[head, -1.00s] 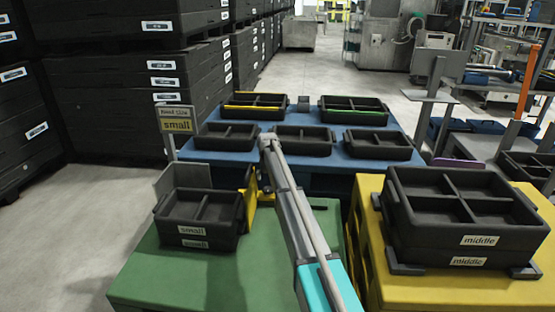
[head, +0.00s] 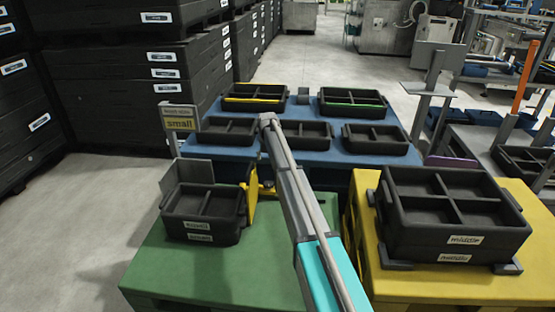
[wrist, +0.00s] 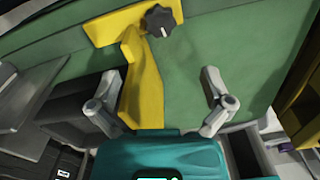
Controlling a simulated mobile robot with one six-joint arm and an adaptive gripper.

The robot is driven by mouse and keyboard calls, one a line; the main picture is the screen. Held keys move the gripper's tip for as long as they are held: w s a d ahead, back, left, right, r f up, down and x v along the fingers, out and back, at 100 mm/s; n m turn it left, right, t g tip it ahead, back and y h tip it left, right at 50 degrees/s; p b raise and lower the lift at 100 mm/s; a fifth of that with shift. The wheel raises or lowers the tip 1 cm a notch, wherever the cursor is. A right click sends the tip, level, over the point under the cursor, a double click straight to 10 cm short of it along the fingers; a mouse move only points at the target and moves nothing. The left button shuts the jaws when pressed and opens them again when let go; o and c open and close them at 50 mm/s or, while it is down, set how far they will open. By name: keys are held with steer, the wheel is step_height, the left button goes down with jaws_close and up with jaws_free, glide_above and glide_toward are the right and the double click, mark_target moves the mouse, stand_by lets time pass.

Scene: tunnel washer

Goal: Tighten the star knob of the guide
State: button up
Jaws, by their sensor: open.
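The star knob (wrist: 159,20) is dark and lobed, with a pale mark on it. It sits on the yellow guide's flat foot at the top of the wrist view. The yellow guide (wrist: 143,80) runs down from there over the green table top; in the head view the guide (head: 250,199) stands beside the small crates. My gripper (wrist: 160,88) is open and empty in the wrist view, its fingers wide apart on either side of the guide's arm. The knob lies beyond the fingertips, apart from them. In the head view my arm hides the gripper and the knob cannot be made out.
Stacked black crates labelled small (head: 202,228) stand left on the green table (head: 180,270). Crates labelled middle (head: 455,225) stand on a yellow stand (head: 400,287) at right. Several divided trays rest on the blue table (head: 340,160) behind. Clear floor lies left.

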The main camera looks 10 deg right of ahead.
steer(key=s+r+m+p, duration=0.6)
steer(key=s, duration=0.4)
steer(key=s+r+m+p, duration=0.6)
steer(key=s+m, duration=0.1)
steer(key=s, duration=0.4)
steer(key=shift+r+m, duration=0.3)
steer(key=shift+r, duration=0.05)
steer(key=m+b, duration=1.1)
glide_above(268, 183)
step_height(268, 183, down, 11)
steer(key=shift+s+d+f, duration=0.1)
steer(key=shift+f+n, duration=0.15)
steer(key=shift+n, duration=0.15)
step_height(268, 183, down, 14)
steer(key=b, duration=1.3)
steer(key=shift+r+b, duration=0.25)
steer(key=shift+b, duration=0.15)
